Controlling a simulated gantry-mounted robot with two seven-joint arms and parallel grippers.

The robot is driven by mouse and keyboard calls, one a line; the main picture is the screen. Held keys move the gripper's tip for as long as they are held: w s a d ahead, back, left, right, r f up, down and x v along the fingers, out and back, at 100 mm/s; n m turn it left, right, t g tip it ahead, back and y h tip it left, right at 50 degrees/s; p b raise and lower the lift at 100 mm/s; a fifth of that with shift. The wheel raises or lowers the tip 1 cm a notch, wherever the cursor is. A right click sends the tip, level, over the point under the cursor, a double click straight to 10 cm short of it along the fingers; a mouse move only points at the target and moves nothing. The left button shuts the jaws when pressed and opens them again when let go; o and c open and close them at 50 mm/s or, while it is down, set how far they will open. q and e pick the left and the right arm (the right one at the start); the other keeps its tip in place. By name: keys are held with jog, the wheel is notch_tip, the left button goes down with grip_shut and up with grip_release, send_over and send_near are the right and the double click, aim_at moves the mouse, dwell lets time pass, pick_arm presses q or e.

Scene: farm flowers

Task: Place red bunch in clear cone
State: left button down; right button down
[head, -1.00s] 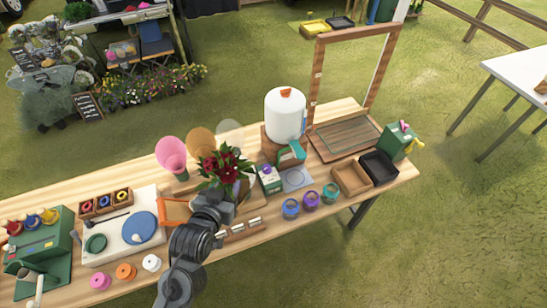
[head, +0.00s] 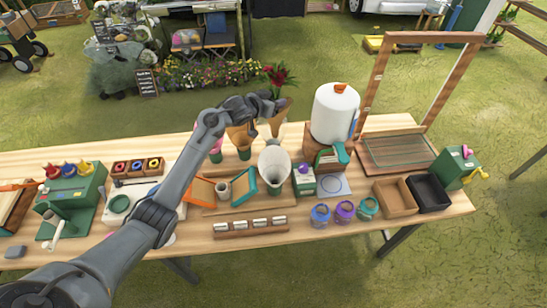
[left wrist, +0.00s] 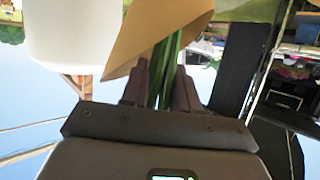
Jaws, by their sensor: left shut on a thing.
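The red bunch (head: 279,75) is held up in the head view, with dark red flowers and some green leaves. A tan paper shape (head: 284,112) shows just below it. My left gripper (head: 272,103) is shut on the bunch's green stems (left wrist: 165,65), seen between its fingers in the left wrist view. Tan paper (left wrist: 165,30) lies close beyond the stems; I cannot tell whether it wraps them. A pale grey-white cone (head: 274,163) stands on the table below the gripper. A clear cone in the back row cannot be made out behind the gripper. My right gripper is not in view.
A brown cone (head: 239,139) and a partly hidden pink cone (head: 215,153) stand left of the gripper. A white dispenser (head: 335,112) stands close on the right. Orange and teal frames (head: 244,187) and a rack (head: 249,227) lie nearer.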

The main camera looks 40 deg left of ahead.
aim_at(274, 122)
pick_arm(q)
jog(key=shift+w+a+f+b, duration=0.1)
jog(key=shift+a+f+b, duration=0.1)
jog(key=shift+f, duration=1.55)
jog(key=shift+w+a+f+b, duration=0.1)
jog(key=shift+a+f+b, duration=0.05)
jog(key=shift+f, duration=1.55)
jog(key=shift+a+f+b, duration=0.15)
jog(key=shift+a+f, duration=0.05)
jog(key=shift+f, duration=1.65)
jog(key=c, duration=0.8)
grip_release()
jog(key=shift+f, duration=0.1)
jog(key=shift+c, duration=0.2)
